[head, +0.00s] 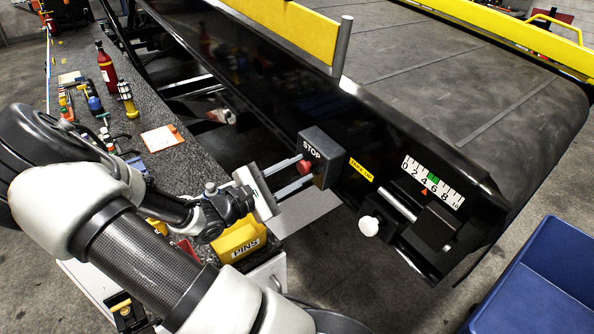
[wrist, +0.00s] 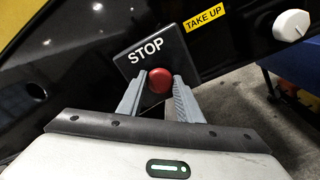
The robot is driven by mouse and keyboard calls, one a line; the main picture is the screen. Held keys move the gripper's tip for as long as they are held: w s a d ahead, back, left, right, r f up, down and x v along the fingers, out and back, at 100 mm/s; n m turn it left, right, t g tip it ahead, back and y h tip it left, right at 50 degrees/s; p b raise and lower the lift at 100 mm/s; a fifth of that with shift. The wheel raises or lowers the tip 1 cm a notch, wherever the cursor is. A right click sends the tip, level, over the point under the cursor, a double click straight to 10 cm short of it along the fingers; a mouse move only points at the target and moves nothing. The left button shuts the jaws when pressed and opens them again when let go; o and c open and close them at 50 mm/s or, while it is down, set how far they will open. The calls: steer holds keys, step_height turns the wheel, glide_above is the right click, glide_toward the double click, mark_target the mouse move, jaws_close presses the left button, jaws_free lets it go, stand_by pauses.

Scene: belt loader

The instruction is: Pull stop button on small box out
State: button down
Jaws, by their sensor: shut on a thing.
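The small dark box (head: 326,150) marked STOP is fixed to the black side of the belt loader. Its red stop button (head: 305,167) faces my gripper. In the wrist view the box (wrist: 150,52) is straight ahead, with the red button (wrist: 160,80) between my fingertips. My gripper (head: 298,172) reaches the button from the left, one finger on each side of it. In the wrist view my gripper (wrist: 160,84) is shut on the button's sides. The button's stem is hidden, so I cannot tell how far out it stands.
A yellow TAKE UP label (head: 361,170), a white knob (head: 368,226) and a numbered scale (head: 433,183) are right of the box. A yellow PINS bin (head: 240,240) stands below my gripper. A blue bin (head: 545,280) is at lower right. A speckled worktop (head: 190,160) with tools lies left.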

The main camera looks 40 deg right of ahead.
steer(key=shift+w+a, duration=0.1)
steer(key=shift+a, duration=0.7)
steer(key=c, duration=1.3)
jaws_free()
steer(key=shift+o, duration=0.2)
steer(key=shift+a, duration=0.2)
steer(key=a, duration=1.7)
steer(key=shift+w, duration=0.45)
